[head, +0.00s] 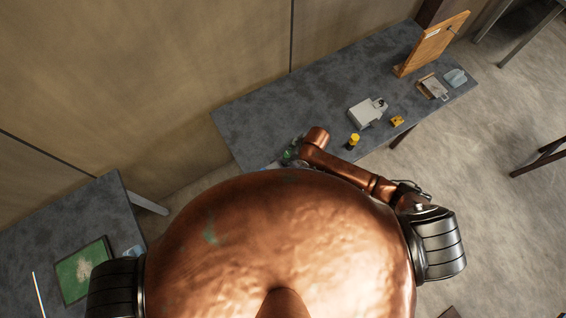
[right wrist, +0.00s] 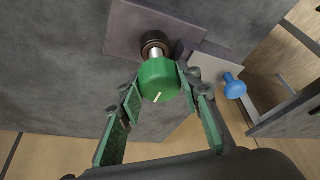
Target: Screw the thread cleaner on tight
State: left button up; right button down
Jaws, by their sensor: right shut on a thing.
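A green round cap with a white line on its face (right wrist: 158,82), which I take for the thread cleaner, is between the fingers of my right gripper (right wrist: 161,84). The gripper is shut on the cap's sides. Behind the cap a short silver shaft (right wrist: 155,52) runs to a dark round collar (right wrist: 155,40) on a grey plate (right wrist: 125,30). The cap is in line with the shaft; how far it is threaded on is hidden. In the head view my right gripper (head: 290,155) is small at the table's near edge, partly behind my copper arm. My left gripper is not in view.
A blue knob (right wrist: 233,88) stands close to the right of my gripper. On the grey table (head: 250,120) are a grey box (head: 365,112), a yellow-topped item (head: 353,140), a yellow block (head: 397,120) and an upright wooden board (head: 432,45). Another table (head: 95,215) is at left.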

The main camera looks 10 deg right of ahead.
jog(key=shift+f, duration=0.1)
jog(key=c, duration=1.3)
grip_release()
jog(key=o, duration=0.4)
jog(key=o, duration=0.4)
jog(key=o, duration=0.4)
jog(key=shift+o, duration=0.5)
